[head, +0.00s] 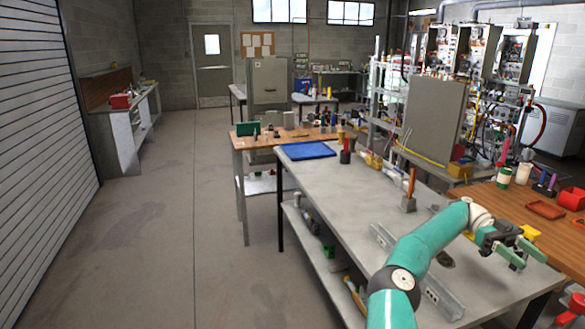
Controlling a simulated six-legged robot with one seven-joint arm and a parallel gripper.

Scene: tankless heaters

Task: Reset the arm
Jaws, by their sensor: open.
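My arm is teal and reaches up from the bottom of the head view, bending to the right over the grey workbench (345,195). My gripper (528,256) is at the right, above the front right part of the bench. Its two green fingers are apart and I see nothing between them.
A grey metal channel (440,297) lies on the bench beside my arm. A small block with an orange-handled tool (409,190) stands farther back. A blue tray (308,150) is at the far end. A wooden table (530,205) with cups and red trays adjoins on the right. The floor (160,230) at left is clear.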

